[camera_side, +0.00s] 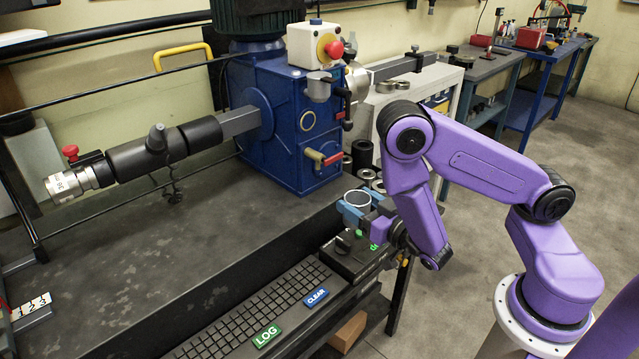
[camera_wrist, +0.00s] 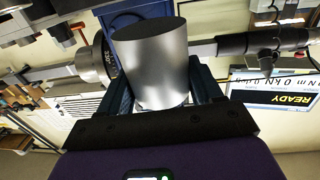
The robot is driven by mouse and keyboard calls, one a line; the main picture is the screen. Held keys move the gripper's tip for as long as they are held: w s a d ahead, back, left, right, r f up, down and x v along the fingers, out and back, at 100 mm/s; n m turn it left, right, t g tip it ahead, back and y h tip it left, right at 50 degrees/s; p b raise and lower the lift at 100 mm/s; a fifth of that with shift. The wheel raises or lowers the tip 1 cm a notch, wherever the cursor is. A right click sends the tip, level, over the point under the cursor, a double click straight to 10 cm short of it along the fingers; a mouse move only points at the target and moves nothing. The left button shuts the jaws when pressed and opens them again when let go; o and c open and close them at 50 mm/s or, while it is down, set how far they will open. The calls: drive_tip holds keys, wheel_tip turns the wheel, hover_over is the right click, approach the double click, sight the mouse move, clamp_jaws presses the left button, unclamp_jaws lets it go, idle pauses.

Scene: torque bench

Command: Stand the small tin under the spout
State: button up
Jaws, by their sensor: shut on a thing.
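The small tin (camera_wrist: 152,75) is a plain grey metal cylinder with a dark end in the wrist view. My gripper (camera_wrist: 160,88) is shut on it, with one blue finger on each side. In the side view, my gripper (camera_side: 358,208) is at the bench's right edge, and the tin's pale round rim (camera_side: 357,198) shows between the blue fingers, facing up. A short spout with a red lever (camera_side: 323,157) sticks out low on the blue gearbox (camera_side: 290,120). The tin is apart from the spout, lower and to its right in the picture.
A black box with a knob (camera_side: 345,243) lies just below my gripper in the picture. A keyboard (camera_side: 255,315) runs along the bench front. Dark rings (camera_side: 362,155) stand right of the gearbox. The bench top (camera_side: 190,250) left of the gearbox is mostly clear.

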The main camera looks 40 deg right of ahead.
drive_tip(key=w, duration=0.9)
drive_tip(key=w+d, duration=0.1)
drive_tip(key=w, duration=0.3)
drive_tip(key=shift+w+f, duration=0.2)
drive_tip(key=shift+f, duration=0.05)
drive_tip(key=shift+s+f, duration=0.1)
drive_tip(key=shift+f, duration=0.4)
drive_tip(key=shift+f, duration=0.1)
drive_tip(key=o, duration=1.1)
drive_tip(key=shift+c, duration=0.2)
